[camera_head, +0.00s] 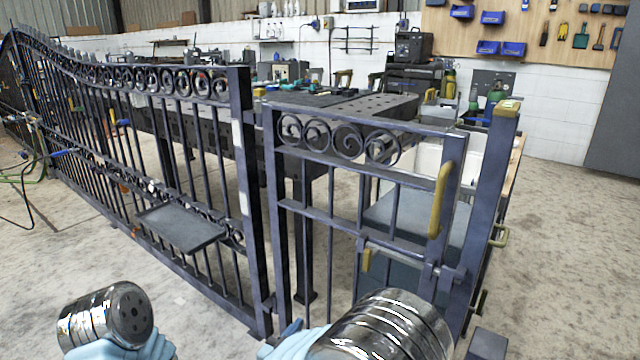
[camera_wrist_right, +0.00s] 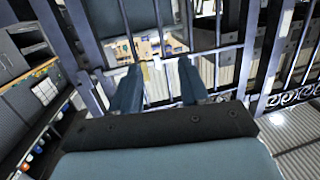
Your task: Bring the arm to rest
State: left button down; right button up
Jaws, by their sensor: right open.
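My right gripper (camera_wrist_right: 160,84) is open in the right wrist view, its two dark blue fingers apart with nothing clearly held. Dark gate bars lie beyond the fingertips. In the head view, my right arm's chrome link (camera_head: 385,330) is at the bottom centre, in front of the small scroll gate (camera_head: 335,158). The small gate has a yellow upright handle (camera_head: 440,200) and a bolt (camera_head: 405,258) with a yellow knob (camera_head: 366,260). It stands beside the right post (camera_head: 490,200); whether it is latched is unclear. My left arm shows at lower left; its gripper is out of view.
A long scroll fence (camera_head: 160,85) with a small grey shelf (camera_head: 180,227) runs along the left. Behind the gate are a workbench (camera_head: 370,105) and a grey cart (camera_head: 415,215). Concrete floor (camera_head: 565,260) is clear at the right.

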jog(key=w+d+f+n+g+y, duration=0.1)
jog(key=w+d+f+y, duration=0.15)
jog(key=f, duration=0.35)
jog(key=w+d+f+n+g+y, duration=0.1)
jog(key=d+f+y, duration=0.15)
jog(key=f, duration=0.35)
jog(key=s+d+f+g+y, duration=0.1)
jog(key=s+d+f+g, duration=0.15)
jog(key=f, duration=0.25)
jog(key=s+d+f+g+y, duration=0.1)
jog(key=d+f+g, duration=0.15)
jog(key=f, duration=0.35)
jog(key=s+d+f+g+y, duration=0.1)
jog(key=s+f+g+y, duration=0.1)
jog(key=s, duration=0.7)
jog(key=s+d+f+n+g+y, duration=0.1)
jog(key=s+d+f+g+y, duration=0.1)
jog(key=s+f+g, duration=0.3)
jog(key=s, duration=0.4)
jog(key=shift+d+f, duration=0.25)
jog(key=shift+f, duration=0.15)
